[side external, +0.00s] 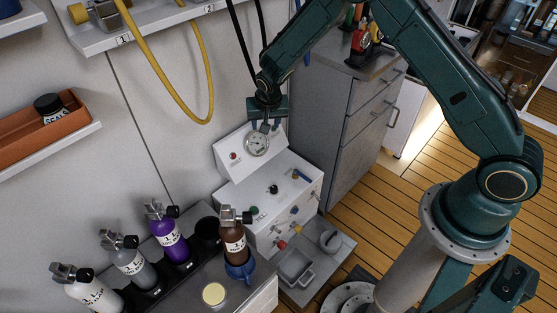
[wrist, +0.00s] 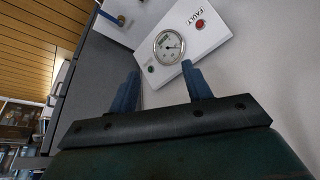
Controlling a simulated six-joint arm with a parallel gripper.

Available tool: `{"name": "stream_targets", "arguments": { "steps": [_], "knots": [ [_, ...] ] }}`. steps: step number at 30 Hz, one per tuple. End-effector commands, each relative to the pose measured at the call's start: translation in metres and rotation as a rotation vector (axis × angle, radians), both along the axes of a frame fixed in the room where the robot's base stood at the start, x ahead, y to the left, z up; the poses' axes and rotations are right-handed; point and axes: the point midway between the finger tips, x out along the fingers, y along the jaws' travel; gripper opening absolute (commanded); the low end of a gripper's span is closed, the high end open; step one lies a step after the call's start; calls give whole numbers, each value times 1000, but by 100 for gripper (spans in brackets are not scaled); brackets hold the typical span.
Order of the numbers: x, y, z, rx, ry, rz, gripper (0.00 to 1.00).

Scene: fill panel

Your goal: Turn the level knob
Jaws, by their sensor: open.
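A white fill panel (side external: 285,178) stands at the centre of the side view. A black knob (side external: 273,189) sits on its flat face and a green knob (side external: 254,211) sits lower left of it. I cannot read which one is the level knob. My gripper (side external: 268,126) is open and empty, above the panel in front of the upright gauge plate. In the wrist view the two blue fingers of my gripper (wrist: 160,76) are apart, with the round gauge (wrist: 168,45) beyond them. The black knob cannot be made out there.
The gauge plate carries a red FAULT light (wrist: 200,25). A blue-handled valve (side external: 302,175) sits at the panel's right. Several bottles, including a purple one (side external: 167,235) and a brown one (side external: 234,235), stand at lower left. A yellow hose (side external: 165,90) hangs at upper left. A grey cabinet (side external: 350,120) stands behind.

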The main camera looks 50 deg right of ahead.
Motion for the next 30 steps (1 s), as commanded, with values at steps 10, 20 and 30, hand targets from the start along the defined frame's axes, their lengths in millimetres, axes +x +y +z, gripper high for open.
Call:
{"name": "stream_targets", "arguments": {
  "steps": [10,20,30],
  "knots": [
    [2,0,-111,-19,11,-74,49],
    [-15,-3,-205,-35,10,-131,49],
    [-23,-4,-233,-39,5,-148,49]
  ]
}}
